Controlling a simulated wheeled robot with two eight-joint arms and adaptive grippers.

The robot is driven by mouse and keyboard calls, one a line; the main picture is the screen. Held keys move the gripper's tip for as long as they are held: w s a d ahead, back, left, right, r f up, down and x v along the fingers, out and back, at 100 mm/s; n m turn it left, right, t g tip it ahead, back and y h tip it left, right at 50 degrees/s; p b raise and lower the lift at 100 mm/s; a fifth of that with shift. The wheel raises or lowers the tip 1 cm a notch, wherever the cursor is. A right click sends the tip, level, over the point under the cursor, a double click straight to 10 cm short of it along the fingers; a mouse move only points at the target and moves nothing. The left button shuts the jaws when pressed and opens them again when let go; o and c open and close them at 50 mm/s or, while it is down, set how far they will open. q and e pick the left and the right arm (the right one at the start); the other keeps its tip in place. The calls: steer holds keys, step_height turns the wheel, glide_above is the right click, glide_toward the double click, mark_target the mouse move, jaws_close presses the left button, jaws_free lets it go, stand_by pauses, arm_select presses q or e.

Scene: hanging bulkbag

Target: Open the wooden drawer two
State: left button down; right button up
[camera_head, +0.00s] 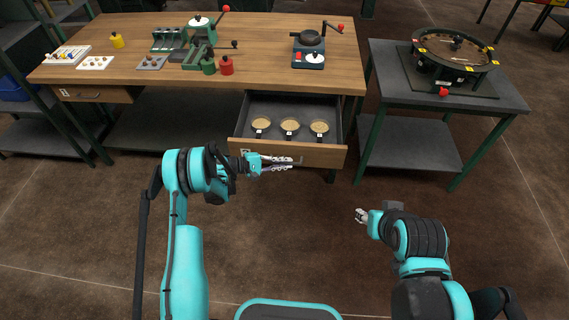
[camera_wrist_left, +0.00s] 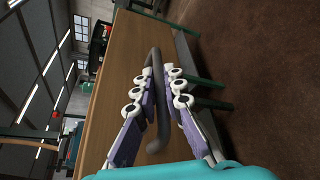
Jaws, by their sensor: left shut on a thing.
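The wooden drawer (camera_head: 318,153) under the right part of the workbench stands open, pulled out toward me. Its grey interior holds three round tan-topped dishes (camera_head: 290,126). A small label shows at the left of its front. My left gripper (camera_head: 290,163) is at the drawer front. In the left wrist view its fingers (camera_wrist_left: 160,82) are shut on the dark curved handle (camera_wrist_left: 162,118), which runs between them beside the wooden front (camera_wrist_left: 122,70). My right gripper (camera_head: 361,215) is away from the drawer, over the floor, too small to tell if open.
The wooden workbench (camera_head: 265,70) carries green machines, jars and a small press (camera_head: 310,50). A second closed drawer (camera_head: 95,95) is at its left. A grey side table (camera_head: 390,80) with a round device (camera_head: 455,50) stands right of the drawer. The floor before the drawer is clear.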

arm_select(q)
steer(key=c, duration=1.6)
jaws_free()
steer(key=v, duration=1.2)
